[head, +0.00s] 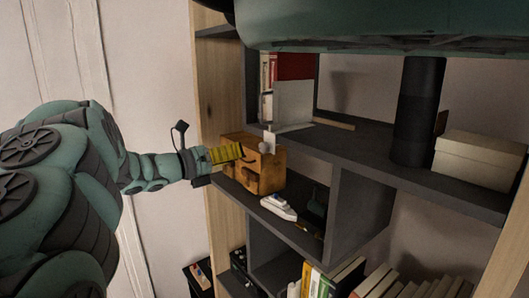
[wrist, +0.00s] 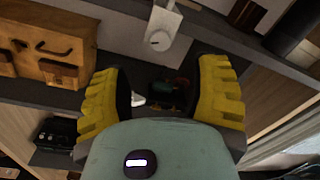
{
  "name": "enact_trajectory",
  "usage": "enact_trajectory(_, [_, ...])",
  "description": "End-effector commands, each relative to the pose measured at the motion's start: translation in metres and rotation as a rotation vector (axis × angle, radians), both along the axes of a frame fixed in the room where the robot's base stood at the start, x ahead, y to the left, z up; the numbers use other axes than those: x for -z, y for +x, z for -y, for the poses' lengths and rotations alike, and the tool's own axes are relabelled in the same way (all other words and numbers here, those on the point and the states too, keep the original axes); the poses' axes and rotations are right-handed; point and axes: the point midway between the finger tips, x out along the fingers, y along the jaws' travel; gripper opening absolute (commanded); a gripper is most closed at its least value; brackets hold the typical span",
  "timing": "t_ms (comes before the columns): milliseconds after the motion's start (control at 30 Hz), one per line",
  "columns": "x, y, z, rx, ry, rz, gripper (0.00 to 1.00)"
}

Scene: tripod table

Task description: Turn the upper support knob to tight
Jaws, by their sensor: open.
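A white upright piece (head: 269,136) with a small round white knob (head: 263,147) stands in front of the wooden box in the head view. In the wrist view the white piece (wrist: 165,18) comes down from the top edge, with the round knob (wrist: 158,41) at its lower end. I cannot tell whether this is the upper support knob; no whole tripod shows. My gripper (wrist: 160,68) is open, its yellow fingers apart, with the knob beyond and between the tips, not touching. In the head view my gripper (head: 225,153) is left of the knob, overlapping the box.
The wooden box (head: 259,172) with dark handles sits on the grey shelf; it also fills the upper left of the wrist view (wrist: 45,42). A white toy boat (head: 279,207) lies in front of it. A shelf divider (head: 357,215) and a pale box (head: 480,160) are to the right.

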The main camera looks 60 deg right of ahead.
Motion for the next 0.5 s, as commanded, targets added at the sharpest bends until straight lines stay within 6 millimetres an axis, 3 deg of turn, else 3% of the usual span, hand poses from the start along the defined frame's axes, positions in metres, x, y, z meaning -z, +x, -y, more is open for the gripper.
enact_trajectory(300, [0.004, -0.007, 0.014, 0.0, 0.005, -0.001, 0.61])
enact_trajectory(500, [0.003, -0.018, 0.045, 0.001, 0.005, 0.003, 0.61])
